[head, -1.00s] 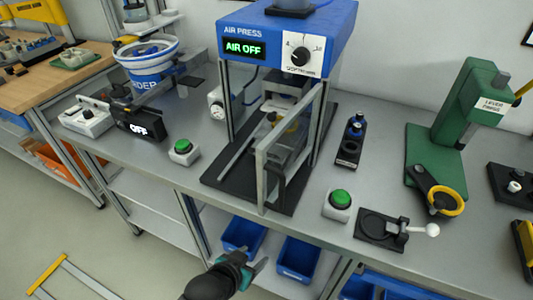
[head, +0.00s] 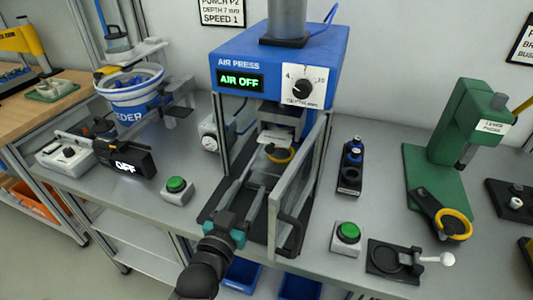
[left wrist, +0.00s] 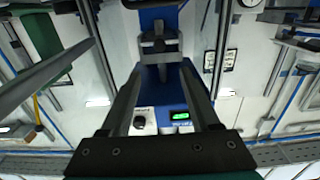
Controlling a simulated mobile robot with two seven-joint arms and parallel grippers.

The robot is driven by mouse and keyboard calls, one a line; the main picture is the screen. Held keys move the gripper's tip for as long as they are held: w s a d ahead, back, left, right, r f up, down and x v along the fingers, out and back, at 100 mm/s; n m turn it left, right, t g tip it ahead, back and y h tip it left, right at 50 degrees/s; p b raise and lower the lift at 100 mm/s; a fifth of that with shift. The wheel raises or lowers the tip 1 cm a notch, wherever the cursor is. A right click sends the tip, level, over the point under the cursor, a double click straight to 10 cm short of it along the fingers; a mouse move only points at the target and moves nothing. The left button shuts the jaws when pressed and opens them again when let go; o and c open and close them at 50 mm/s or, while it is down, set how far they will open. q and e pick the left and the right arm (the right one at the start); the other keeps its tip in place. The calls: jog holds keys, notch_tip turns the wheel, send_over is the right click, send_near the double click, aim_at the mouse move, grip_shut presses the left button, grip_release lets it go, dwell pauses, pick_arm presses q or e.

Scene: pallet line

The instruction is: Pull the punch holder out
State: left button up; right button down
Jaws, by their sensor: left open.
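The blue air press (head: 290,55) reads AIR OFF. Its framed guard door (head: 285,205) stands swung out to the front, leaving the front open. Inside are a dark block with a pale bar (head: 276,134), possibly the punch holder, and a yellow ring (head: 279,153) below it. My left gripper (head: 250,205) is open and empty at the press's front, left of the door. In the left wrist view its two fingers (left wrist: 160,75) spread apart, with a dark and grey block (left wrist: 160,46) beyond them. My right gripper is not in view.
A black rack with blue-topped punches (head: 350,165) stands right of the press. Green buttons (head: 177,185) and (head: 348,234) flank it. A green lever press (head: 458,140) and a small clamp fixture (head: 395,258) are on the right. The bowl feeder (head: 132,95) is left.

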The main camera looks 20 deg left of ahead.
aim_at(269, 150)
pick_arm(q)
jog(key=w+b, duration=0.1)
jog(key=w, duration=1.1)
jog(key=shift+w+d+b, duration=0.15)
jog(key=shift+w+b, duration=0.05)
jog(key=shift+b, duration=0.2)
jog(key=shift+w, duration=0.9)
grip_shut()
